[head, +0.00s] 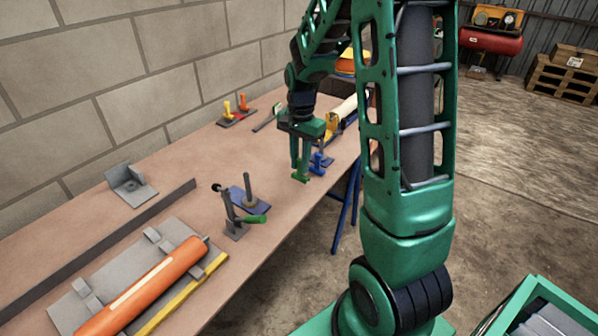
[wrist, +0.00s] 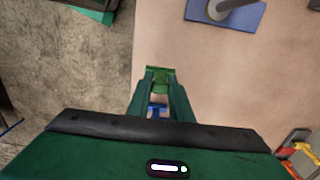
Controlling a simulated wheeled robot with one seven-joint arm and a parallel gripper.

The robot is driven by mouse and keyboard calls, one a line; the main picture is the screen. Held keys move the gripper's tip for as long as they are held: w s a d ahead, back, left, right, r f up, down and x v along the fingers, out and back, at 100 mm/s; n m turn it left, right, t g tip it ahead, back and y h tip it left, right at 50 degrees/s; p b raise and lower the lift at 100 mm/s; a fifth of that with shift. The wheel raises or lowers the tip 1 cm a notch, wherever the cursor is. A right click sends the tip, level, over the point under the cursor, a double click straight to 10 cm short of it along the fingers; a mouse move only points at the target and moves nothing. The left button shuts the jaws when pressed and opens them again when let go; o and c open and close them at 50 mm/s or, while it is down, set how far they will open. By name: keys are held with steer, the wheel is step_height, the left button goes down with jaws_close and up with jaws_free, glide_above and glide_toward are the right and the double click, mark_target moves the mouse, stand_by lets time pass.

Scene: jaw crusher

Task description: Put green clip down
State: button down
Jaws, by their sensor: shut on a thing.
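My gripper (head: 300,168) is over the front edge area of the brown workbench (head: 190,160), pointing down. Its fingers are shut on the green clip (head: 300,178), which shows at the fingertips, close to the bench top. In the wrist view the green clip (wrist: 159,78) sits between the tips of my gripper (wrist: 160,88), over the bench near its edge. I cannot tell whether the clip touches the bench. A blue clip-like piece (head: 320,162) stands just to the right of my gripper, and a bit of blue (wrist: 156,107) shows between the fingers in the wrist view.
An orange cylinder (head: 145,290) lies in a grey cradle at the front left. The bench between clamp and wall is mostly clear.

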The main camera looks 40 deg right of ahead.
steer(key=shift+w+d+f, duration=0.15)
steer(key=shift+d+f, duration=0.05)
steer(key=shift+f, duration=0.6)
steer(key=shift+w+d+f, duration=0.2)
steer(key=shift+d+f, duration=0.05)
steer(key=shift+f, duration=0.6)
steer(key=shift+w+d+f, duration=0.15)
steer(key=shift+d+f, duration=0.05)
steer(key=shift+f, duration=0.6)
steer(key=shift+f, duration=0.1)
steer(key=c, duration=1.6)
jaws_free()
step_height(320, 180, up, 11)
steer(key=s+a+r+n, duration=0.1)
steer(key=s+n, duration=0.1)
steer(key=s, duration=0.7)
steer(key=s+a+r+n, duration=0.1)
steer(key=s+n, duration=0.2)
steer(key=s, duration=0.7)
steer(key=s+r+n, duration=0.1)
steer(key=s+n, duration=0.1)
steer(key=s, duration=0.7)
steer(key=shift+s+a+r+n, duration=0.3)
steer(key=shift+s+a+r, duration=0.05)
steer(key=shift+s+a, duration=0.05)
